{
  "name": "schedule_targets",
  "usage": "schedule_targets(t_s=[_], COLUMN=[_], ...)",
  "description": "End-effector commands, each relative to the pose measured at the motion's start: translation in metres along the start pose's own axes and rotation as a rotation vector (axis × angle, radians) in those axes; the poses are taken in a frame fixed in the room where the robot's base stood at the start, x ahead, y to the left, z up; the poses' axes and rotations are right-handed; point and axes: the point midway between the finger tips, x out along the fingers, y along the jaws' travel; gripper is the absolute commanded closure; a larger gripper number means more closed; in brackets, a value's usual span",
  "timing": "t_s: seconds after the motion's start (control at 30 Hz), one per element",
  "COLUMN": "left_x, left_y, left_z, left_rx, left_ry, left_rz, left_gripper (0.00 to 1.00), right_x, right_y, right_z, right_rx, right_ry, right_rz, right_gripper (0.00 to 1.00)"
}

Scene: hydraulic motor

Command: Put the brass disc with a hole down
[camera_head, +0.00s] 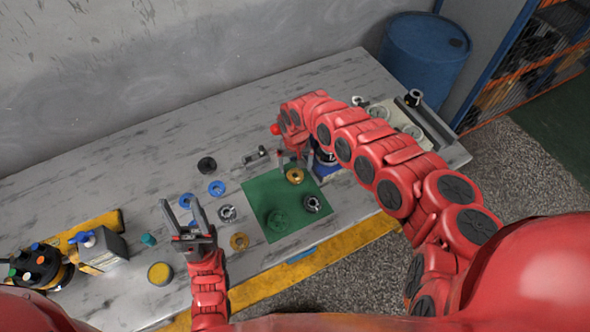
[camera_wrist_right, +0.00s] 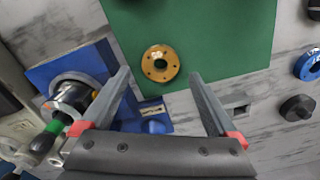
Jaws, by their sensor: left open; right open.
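A brass disc with a hole (camera_head: 295,175) lies flat near the far right corner of the green mat (camera_head: 262,190). In the right wrist view the brass disc (camera_wrist_right: 149,73) lies on the green mat just beyond the fingertips. My right gripper (camera_head: 294,160) is open and empty, with its fingers pointing toward the disc and apart from it. In the right wrist view the two fingers (camera_wrist_right: 160,76) stand wide apart. My left gripper (camera_head: 181,203) is open and empty over the table, left of the mat. Another brass-coloured ring (camera_head: 239,241) lies on the table left of the mat.
A green part (camera_head: 278,219) and a dark ring part (camera_head: 312,203) sit on the mat. Blue rings (camera_head: 216,188), a black disc (camera_head: 206,165) and a grey ring (camera_head: 227,213) lie left of it. A blue-based fixture (camera_wrist_right: 75,75) stands close beside my right gripper.

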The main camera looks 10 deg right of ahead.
Motion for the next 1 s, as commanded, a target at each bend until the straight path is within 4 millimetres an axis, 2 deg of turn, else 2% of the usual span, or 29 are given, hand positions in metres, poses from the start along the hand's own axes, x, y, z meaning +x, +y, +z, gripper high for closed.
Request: schedule_targets(t_s=[0.2, 0.4, 0.6, 1.0], left_x=[-0.009, -0.014, -0.015, -0.014], left_y=[0.0, 0.001, 0.001, 0.001], left_z=[0.002, 0.002, 0.003, 0.003], left_rx=[0.0, 0.0, 0.0, 0.0], left_ry=[0.0, 0.0, 0.0, 0.0], left_rz=[0.0, 0.0, 0.0, 0.0], left_gripper=[0.5, 0.5, 0.5, 0.5], right_x=[-0.047, -0.076, -0.087, -0.087], right_y=[0.002, 0.001, 0.0, -0.001], right_z=[-0.003, -0.001, -0.001, -0.001], right_rx=[0.003, 0.002, 0.0, 0.0], right_ry=[0.007, 0.002, 0.003, 0.001], right_rz=[0.0, 0.0, -0.002, -0.002], right_gripper=[0.06, 0.06, 0.06, 0.06])
